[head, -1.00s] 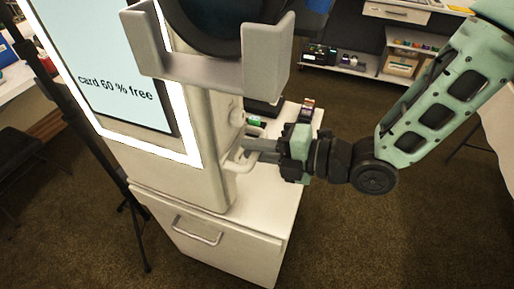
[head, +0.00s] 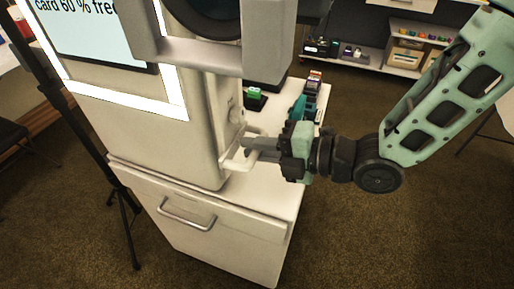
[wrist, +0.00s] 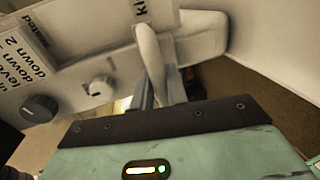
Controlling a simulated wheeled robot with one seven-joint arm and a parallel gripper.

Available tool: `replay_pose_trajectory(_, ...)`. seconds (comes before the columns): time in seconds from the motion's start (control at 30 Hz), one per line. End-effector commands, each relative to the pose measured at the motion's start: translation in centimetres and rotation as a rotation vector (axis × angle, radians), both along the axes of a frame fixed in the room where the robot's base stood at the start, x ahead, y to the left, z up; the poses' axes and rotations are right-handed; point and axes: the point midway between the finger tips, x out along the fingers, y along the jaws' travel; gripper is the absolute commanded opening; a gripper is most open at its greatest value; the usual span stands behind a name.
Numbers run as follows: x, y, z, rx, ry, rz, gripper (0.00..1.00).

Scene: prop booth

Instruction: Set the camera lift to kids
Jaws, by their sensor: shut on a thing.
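In the head view, the camera lift is part of a pale booth housing (head: 200,130) on a white cabinet, with a grey bracket (head: 195,52) around a dark lens at the top. A white lever (wrist: 151,62) shows in the wrist view, running up between my fingers beside a label (wrist: 165,15) of which "Ki" is readable. My gripper (head: 252,148) is shut on this lever at the housing's right side. The fingers hide the part of the lever they hold.
A green-topped item (head: 253,93) sits on the cabinet top (head: 275,195). A black tripod stand (head: 100,165) is at left.

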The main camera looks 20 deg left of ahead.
Motion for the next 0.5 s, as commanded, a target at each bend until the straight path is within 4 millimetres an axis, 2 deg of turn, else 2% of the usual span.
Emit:
replay_pose_trajectory(0.03, 0.01, -0.09, -1.20, -0.004, 0.002, -0.001, 0.00)
replay_pose_trajectory(0.43, -0.02, -0.18, -1.49, -0.011, 0.006, -0.002, 0.00)
replay_pose_trajectory(0.47, -0.03, -0.19, -1.50, -0.011, 0.006, -0.002, 0.24)
replay_pose_trajectory(0.5, -0.04, -0.19, -1.51, -0.011, 0.006, -0.002, 0.33)
